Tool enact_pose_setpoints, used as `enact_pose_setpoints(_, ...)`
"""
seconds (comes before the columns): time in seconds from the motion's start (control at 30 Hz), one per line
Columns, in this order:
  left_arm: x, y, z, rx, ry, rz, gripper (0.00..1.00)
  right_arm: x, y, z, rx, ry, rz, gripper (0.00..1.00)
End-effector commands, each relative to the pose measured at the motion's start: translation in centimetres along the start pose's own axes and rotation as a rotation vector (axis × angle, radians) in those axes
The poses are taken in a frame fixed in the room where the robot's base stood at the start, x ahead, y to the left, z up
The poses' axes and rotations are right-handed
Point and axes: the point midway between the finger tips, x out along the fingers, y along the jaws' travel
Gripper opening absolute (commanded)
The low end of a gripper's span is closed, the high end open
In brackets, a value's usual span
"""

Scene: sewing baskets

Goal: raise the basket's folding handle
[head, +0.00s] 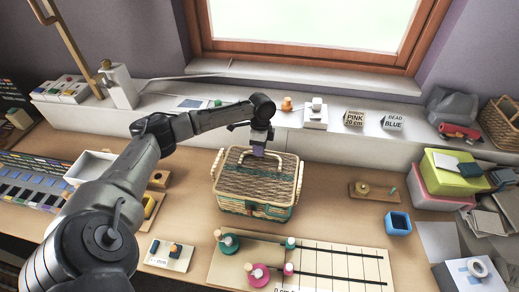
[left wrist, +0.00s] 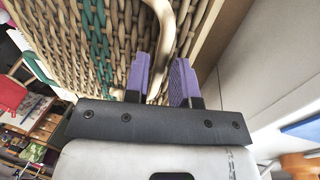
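The woven wicker basket (head: 240,194) with green trim stands closed on the table in the head view. Its pale folding handle (head: 283,158) lies low across the back of the lid, with part of it hidden by my gripper. My left gripper (head: 257,151) is over the lid at the handle. In the left wrist view, the purple fingers of my left gripper (left wrist: 163,75) are apart, with the curved handle (left wrist: 184,22) passing between them. The handle looks close to the left finger, but contact is unclear. The wicker (left wrist: 60,40) is just beyond the fingertips. My right gripper is out of view.
A ruled board (head: 345,262) with spools lies in front of the basket. A blue cup (head: 398,222) and a small wooden tray (head: 372,192) are to the right. The white sill ledge (head: 340,145) runs behind. Table right of the basket is partly clear.

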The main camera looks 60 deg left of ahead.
Motion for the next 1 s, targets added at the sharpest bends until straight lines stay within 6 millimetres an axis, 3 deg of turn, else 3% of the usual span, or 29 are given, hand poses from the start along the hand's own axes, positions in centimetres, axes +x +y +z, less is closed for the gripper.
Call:
enact_pose_setpoints(0.43, 0.69, 0.01, 0.02, 0.000, -0.001, 0.000, 0.24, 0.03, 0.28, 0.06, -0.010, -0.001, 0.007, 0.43)
enact_pose_setpoints(0.7, 0.67, 0.02, 0.01, 0.000, -0.001, 0.000, 0.00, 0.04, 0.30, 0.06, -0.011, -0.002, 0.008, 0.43)
enact_pose_setpoints(1.0, 0.28, 0.15, 0.03, 0.000, -0.001, -0.021, 0.00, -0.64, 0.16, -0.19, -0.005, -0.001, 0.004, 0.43)
